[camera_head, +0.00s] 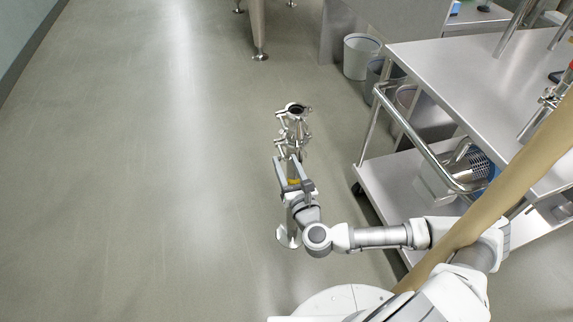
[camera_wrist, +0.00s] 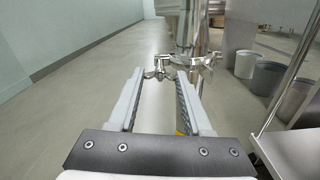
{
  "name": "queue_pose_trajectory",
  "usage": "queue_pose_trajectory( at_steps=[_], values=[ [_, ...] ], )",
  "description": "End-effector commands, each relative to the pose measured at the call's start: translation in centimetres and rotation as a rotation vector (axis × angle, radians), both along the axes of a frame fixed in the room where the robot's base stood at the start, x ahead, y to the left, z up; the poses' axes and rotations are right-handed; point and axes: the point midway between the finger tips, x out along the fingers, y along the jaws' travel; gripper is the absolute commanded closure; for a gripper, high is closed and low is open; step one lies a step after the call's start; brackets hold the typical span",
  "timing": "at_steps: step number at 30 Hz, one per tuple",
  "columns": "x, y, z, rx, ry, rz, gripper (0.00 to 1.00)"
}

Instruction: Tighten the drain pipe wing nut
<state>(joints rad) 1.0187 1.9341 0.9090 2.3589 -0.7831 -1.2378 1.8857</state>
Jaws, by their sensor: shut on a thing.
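The steel drain pipe (camera_head: 295,122) stands out over the floor in the head view, with a round open end at its top. It also shows in the wrist view (camera_wrist: 187,32), upright beyond the fingers. A shiny wing nut (camera_wrist: 160,68) sits on a clamp at the pipe, between my fingertips. My gripper (camera_head: 287,160) reaches up to the lower part of the pipe fittings. In the wrist view my gripper (camera_wrist: 160,73) is shut on the wing nut, its two long fingers on either side. The exact contact is too small to see.
A steel trolley (camera_head: 440,75) with a rail stands to the right, close to my arm. Grey bins (camera_head: 360,57) stand beyond it. A metal leg (camera_head: 258,30) reaches the floor at the back. The floor (camera_head: 140,170) to the left is clear.

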Motion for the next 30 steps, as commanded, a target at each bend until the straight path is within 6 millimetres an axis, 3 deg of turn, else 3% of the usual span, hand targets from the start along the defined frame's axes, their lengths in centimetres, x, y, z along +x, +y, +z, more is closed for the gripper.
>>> queue_pose_trajectory(
  at_steps=[9,10,14,30],
  values=[
    [0.03,-0.09,0.11,0.0,-0.001,-0.003,1.0],
    [0.03,-0.09,0.11,0.0,-0.001,-0.003,0.45],
    [0.02,-0.06,0.06,-0.001,-0.001,-0.002,0.22],
    [0.06,0.02,-0.04,-0.001,0.001,0.001,0.2]
  ],
)
